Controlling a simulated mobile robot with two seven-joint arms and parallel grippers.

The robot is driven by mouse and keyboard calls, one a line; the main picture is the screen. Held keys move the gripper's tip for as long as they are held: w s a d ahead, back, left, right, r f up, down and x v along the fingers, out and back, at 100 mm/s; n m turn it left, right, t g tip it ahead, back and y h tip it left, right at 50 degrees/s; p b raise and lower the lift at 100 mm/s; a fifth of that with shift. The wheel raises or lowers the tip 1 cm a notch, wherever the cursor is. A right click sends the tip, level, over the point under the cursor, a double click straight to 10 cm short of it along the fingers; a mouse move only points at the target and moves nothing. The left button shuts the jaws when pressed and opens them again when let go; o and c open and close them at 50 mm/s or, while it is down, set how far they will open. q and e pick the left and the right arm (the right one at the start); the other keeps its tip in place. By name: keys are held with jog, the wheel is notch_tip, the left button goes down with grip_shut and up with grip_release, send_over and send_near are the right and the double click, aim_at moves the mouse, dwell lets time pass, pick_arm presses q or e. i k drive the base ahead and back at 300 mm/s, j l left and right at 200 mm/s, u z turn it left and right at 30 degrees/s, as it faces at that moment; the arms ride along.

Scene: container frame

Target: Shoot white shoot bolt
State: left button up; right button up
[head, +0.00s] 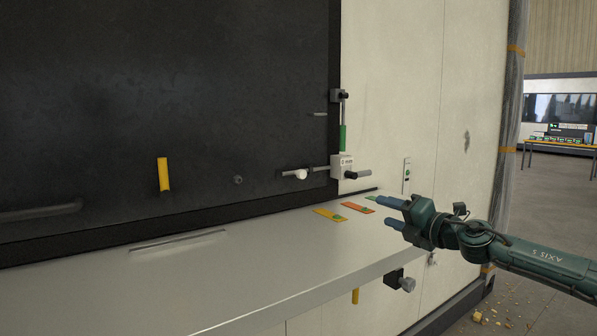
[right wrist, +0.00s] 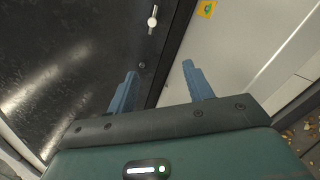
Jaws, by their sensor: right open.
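A small white knob (head: 300,174) sits on a short horizontal bolt rod (head: 320,168) on the dark panel, near its lower right corner. The rod points to a white block (head: 343,160) at the panel's right edge, with a black-tipped handle to its right. The white knob also shows in the right wrist view (right wrist: 152,22), at the top, beyond the fingertips. My right gripper (head: 384,212) is open, its two blue fingers apart with nothing between them. It is over the right end of the grey ledge, right of and lower than the knob. My left gripper is not in view.
The grey ledge (head: 215,275) runs below the dark panel (head: 120,110). Yellow (head: 329,215) and orange (head: 354,207) tags lie on it near my gripper. A green-sleeved vertical rod (head: 343,138) stands above the white block. A yellow handle (head: 163,174) sticks out at left.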

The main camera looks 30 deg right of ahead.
aim_at(301, 174)
jog(key=i, duration=1.1)
jog(key=u, duration=0.05)
